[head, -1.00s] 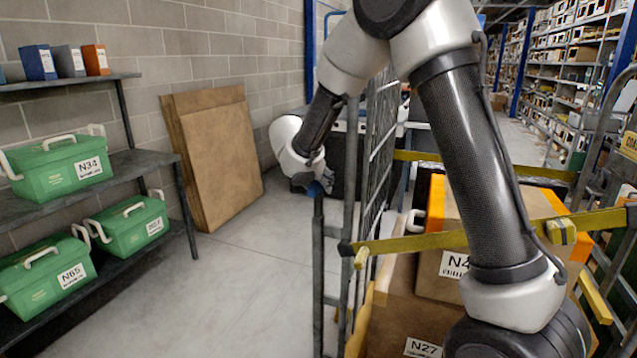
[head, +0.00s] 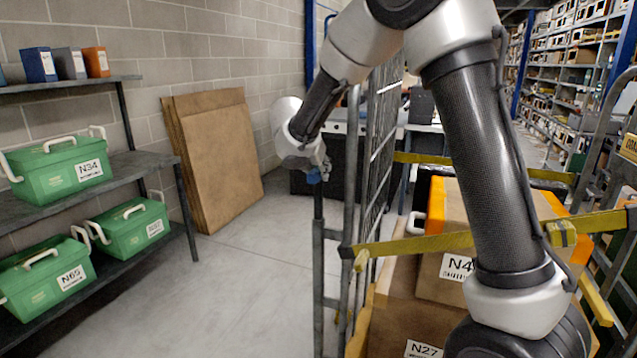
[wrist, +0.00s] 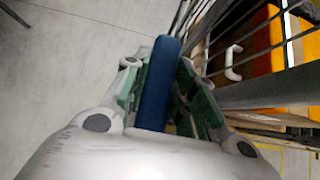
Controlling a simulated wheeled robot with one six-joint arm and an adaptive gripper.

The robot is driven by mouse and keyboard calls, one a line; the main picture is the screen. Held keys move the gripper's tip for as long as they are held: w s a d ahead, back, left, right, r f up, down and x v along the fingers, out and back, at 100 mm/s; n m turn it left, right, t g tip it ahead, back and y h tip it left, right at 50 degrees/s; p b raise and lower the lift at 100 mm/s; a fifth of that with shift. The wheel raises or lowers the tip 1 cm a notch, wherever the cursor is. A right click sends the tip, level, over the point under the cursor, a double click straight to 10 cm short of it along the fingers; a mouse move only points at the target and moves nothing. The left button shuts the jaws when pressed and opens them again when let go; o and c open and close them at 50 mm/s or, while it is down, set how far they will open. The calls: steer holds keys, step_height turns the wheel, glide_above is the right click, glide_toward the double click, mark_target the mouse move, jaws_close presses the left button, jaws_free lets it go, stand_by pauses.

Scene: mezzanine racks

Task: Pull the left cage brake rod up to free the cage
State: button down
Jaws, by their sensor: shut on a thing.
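The left cage brake rod (head: 318,203) is a thin dark upright rod at the cage's left front edge, rising out of a grey sleeve. The cage (head: 347,270) is a grey wire frame to the right of the rod. The rod's lower end cannot be made out.
Cartons (head: 400,310) and yellow straps (head: 440,243) fill the cage. A shelf (head: 130,160) with green boxes (head: 62,165) stands at left, flat brown boards (head: 215,155) lean on the wall. The floor between shelf and cage is clear.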

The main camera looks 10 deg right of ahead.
steer(key=shift+w+r, duration=0.1)
steer(key=shift+r, duration=0.6)
steer(key=c, duration=1.2)
jaws_free()
steer(key=shift+r, duration=0.1)
steer(key=shift+o, duration=0.2)
steer(key=v, duration=1.2)
